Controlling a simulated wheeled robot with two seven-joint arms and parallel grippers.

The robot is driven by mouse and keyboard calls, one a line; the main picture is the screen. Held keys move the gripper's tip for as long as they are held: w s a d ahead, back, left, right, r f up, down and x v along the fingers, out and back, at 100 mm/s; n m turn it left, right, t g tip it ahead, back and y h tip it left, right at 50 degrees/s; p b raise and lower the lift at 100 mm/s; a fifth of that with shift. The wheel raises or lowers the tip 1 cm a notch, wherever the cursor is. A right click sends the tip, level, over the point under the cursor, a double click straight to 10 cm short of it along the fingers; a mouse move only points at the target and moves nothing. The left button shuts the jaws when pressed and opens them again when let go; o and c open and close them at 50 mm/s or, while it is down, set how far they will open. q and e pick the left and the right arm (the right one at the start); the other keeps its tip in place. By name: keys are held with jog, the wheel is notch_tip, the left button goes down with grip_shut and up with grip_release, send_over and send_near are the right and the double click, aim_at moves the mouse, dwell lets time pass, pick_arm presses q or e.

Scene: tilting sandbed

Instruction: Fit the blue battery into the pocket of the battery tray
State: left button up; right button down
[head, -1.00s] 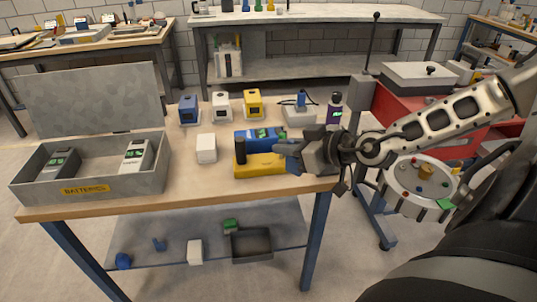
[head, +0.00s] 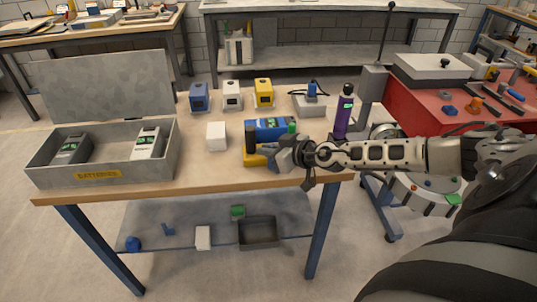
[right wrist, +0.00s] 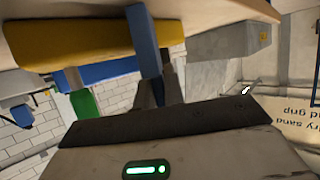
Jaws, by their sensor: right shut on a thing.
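My left gripper is not in view.
A white block (head: 217,136) stands between tray and battery. Blue, white and yellow devices (head: 232,95) line the back. A purple bottle (head: 343,115) stands behind my right arm.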

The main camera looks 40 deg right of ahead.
jog(key=shift+f, duration=0.25)
jog(key=shift+f, duration=0.2)
jog(key=c, duration=1.5)
grip_release()
jog(key=shift+r, duration=0.1)
jog(key=shift+r, duration=0.1)
